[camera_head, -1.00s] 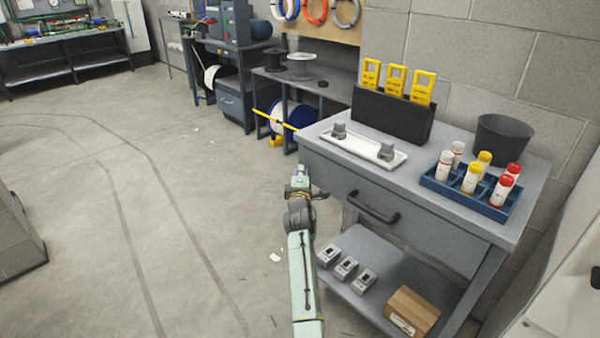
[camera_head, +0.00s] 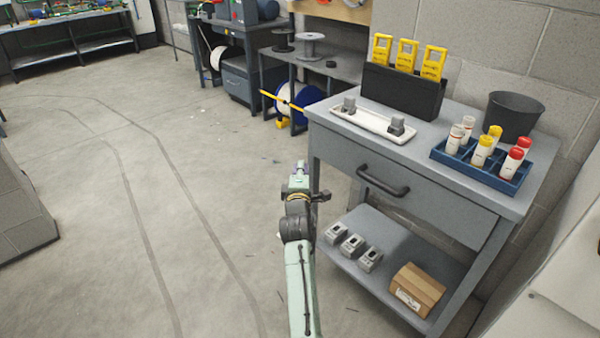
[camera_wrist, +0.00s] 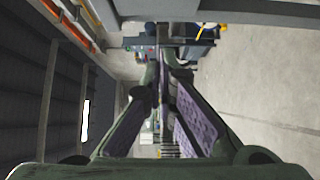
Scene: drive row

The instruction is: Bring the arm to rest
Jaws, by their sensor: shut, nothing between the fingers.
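My arm reaches forward in the head view, left of the grey workbench (camera_head: 420,210). My gripper (camera_head: 300,168) is at its far end, in front of the bench's left side and apart from it. The wrist view shows the gripper's fingers (camera_wrist: 168,75) close together at the tips, with purple pads and nothing held between them.
On the bench stand a white tray (camera_head: 372,124) with two grey parts, a black holder (camera_head: 402,92) with yellow tags, a blue rack (camera_head: 480,168) of bottles and a dark bucket (camera_head: 514,115). A carton (camera_head: 416,288) sits on the lower shelf.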

